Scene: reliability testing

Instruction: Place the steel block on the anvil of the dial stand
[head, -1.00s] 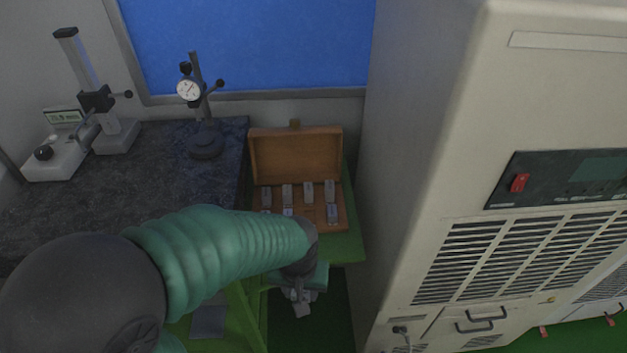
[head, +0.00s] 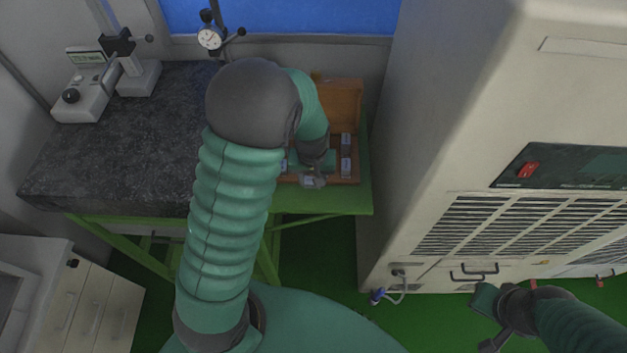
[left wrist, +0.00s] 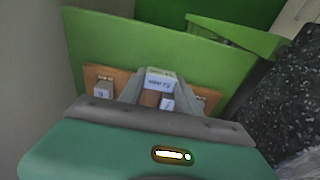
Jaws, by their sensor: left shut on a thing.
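My left gripper (head: 313,180) is over the front of the open wooden case (head: 340,95), shut on a steel block. In the left wrist view this grey block (left wrist: 160,78), with small print on its end, sits between the fingers. I cannot tell if it is clear of the case. Other blocks (head: 346,165) lie in the case. The dial stand shows its white dial (head: 210,38) and part of its post at the back of the dark stone table; my left arm hides its base and anvil. My right gripper (head: 486,322) is low at the right, its jaws unclear.
A height gauge with a digital display (head: 85,85) stands on the stone slab (head: 110,160) at the left. A tall beige cabinet (head: 440,120) rises right of the case. The case rests on a green stand (head: 320,203). White drawers (head: 85,305) are at lower left.

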